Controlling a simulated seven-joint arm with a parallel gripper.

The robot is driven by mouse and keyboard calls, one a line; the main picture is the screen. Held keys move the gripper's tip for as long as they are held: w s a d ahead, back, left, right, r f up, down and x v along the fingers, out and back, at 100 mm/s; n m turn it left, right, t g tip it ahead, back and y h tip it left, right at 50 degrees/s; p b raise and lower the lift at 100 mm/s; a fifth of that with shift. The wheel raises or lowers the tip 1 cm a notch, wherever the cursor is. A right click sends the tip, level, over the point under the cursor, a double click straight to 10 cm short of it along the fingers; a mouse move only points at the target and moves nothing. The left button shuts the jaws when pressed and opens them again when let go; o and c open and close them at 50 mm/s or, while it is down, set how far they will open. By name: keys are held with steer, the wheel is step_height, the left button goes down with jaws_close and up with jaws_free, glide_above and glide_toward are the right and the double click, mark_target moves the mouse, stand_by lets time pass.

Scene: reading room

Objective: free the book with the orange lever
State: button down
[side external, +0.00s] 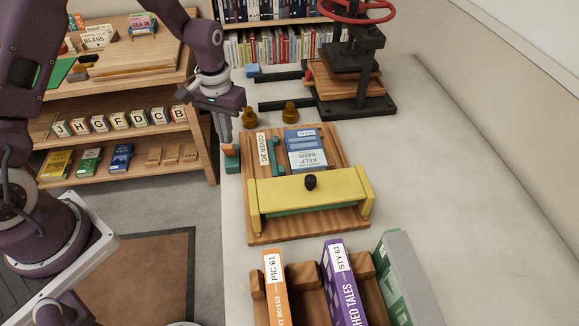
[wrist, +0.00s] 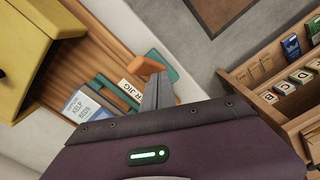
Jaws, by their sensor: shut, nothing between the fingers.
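The book (side external: 304,150), blue and marked Kelp Beds, lies on the wooden cover jig (side external: 343,150), with its near end toward a yellow clamp bar (side external: 285,192) that has a black knob. The book's pale label shows in the wrist view (wrist: 85,107). The orange lever (wrist: 148,64) sits by a teal part at the jig's edge; in the side view only a small orange piece (side external: 229,150) shows at the jig's left. My gripper (side external: 227,142) is shut and empty, pointing down, with its fingertips right at the lever. I cannot tell whether they touch it.
Two brass knobs (side external: 290,112) stand behind the jig. A black press with a red wheel (side external: 357,11) stands farther back. A rack with upright books (side external: 340,285) is in front. The tabletop on the right (side external: 440,180) is clear.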

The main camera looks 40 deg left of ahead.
steer(key=shift+w+a, duration=0.1)
steer(key=shift+w, duration=0.05)
steer(key=shift+w+a+r, duration=0.1)
steer(key=shift+w+a, duration=0.4)
steer(key=shift+w, duration=0.05)
step_height(320, 180, up, 10)
stand_by(0.4)
steer(key=s+d+r+m+t, duration=0.1)
steer(key=s+d+r+t, duration=0.25)
steer(key=s+r, duration=0.85)
steer(key=s+d+r+m+t, duration=0.1)
steer(key=s, duration=0.6)
steer(key=s+d+r+m+t, duration=0.1)
steer(key=s, duration=0.5)
steer(key=shift+s+d+r, duration=0.25)
steer(key=shift+s+d, duration=0.05)
steer(key=shift+s, duration=0.05)
